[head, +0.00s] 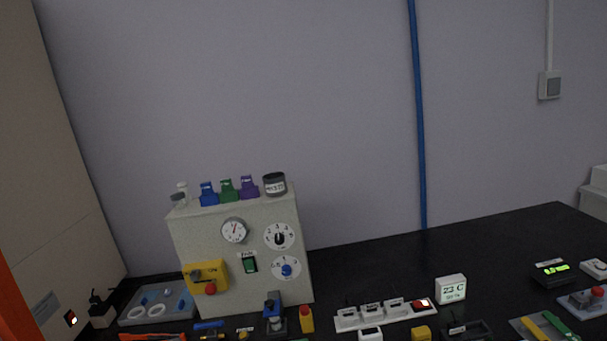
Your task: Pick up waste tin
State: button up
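A dark grey tin (274,182) with a white label stands upright on top of the pale grey machine box (206,242), near its right end. The label's lettering is too small to read surely, but this looks like the waste tin. Its dark top rim shows; whether anything is inside cannot be told. My gripper is not in view, and nothing touches the tin.
Blue (208,195), green (228,190) and purple (249,188) items stand close left of the tin. Small tools and devices crowd the front of the black bench (520,228). A blue pipe (417,120) runs down the wall.

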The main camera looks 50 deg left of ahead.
aim_at(274, 183)
jog(key=u, duration=0.6)
jog(key=i, duration=1.4)
jog(key=u, duration=0.9)
jog(key=k, duration=0.85)
jog(key=u, duration=0.15)
jog(key=i, duration=0.9)
jog(key=z, duration=0.05)
